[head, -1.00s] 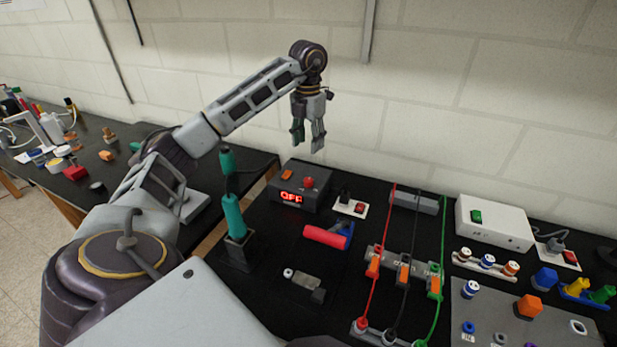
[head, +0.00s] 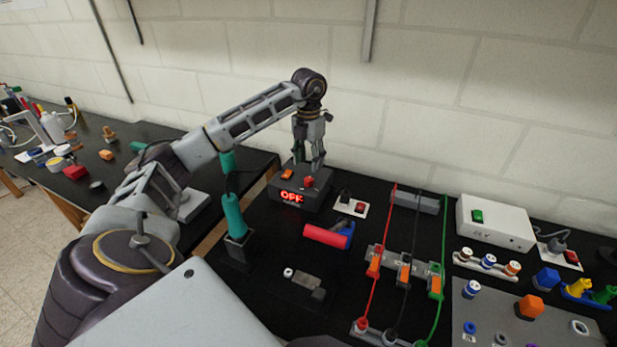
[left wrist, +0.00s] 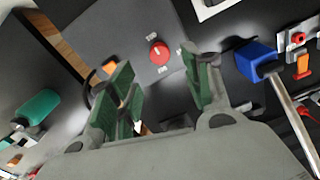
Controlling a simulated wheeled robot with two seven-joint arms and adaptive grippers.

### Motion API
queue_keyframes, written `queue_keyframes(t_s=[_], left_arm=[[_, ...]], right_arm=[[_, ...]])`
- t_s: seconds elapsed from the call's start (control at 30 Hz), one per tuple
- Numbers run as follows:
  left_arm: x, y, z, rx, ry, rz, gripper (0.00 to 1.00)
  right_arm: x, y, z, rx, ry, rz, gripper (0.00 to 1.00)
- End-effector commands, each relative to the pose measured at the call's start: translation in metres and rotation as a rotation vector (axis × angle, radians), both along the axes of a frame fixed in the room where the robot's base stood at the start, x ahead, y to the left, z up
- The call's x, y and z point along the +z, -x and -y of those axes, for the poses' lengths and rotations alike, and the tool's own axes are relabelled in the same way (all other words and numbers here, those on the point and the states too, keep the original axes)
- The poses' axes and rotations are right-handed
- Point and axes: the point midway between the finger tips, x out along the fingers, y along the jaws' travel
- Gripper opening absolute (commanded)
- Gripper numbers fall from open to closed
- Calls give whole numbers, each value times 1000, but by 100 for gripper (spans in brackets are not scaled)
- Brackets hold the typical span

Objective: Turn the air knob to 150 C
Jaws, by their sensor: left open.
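The red air knob (head: 308,182) is on top of a dark grey control box (head: 300,200), right of an orange switch (head: 287,174). The box's red display (head: 291,197) reads OFF. In the left wrist view the round red knob (left wrist: 159,53) has a white pointer line and small labels around it, too small to read. My left gripper (head: 312,162) points down just above the knob, open and empty. In the left wrist view its green-padded fingers (left wrist: 165,78) stand apart, with the knob showing between and beyond them. My right gripper is out of view.
A teal hot-air handle (head: 234,215) stands in a holder left of the box. The wall is close behind.

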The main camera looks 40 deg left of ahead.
Motion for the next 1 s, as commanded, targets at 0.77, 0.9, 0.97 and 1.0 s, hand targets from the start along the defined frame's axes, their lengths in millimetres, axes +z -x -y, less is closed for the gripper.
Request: queue_keyframes(t_s=[0.77,0.9,0.97,1.0], left_arm=[[-70,0,0,0,-1,0,49],[-71,0,0,0,-1,0,49],[-71,0,0,0,0,0,49],[-71,0,0,0,0,0,49]], right_arm=[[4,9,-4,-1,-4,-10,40],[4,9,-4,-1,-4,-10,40],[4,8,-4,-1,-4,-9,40],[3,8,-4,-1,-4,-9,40]])
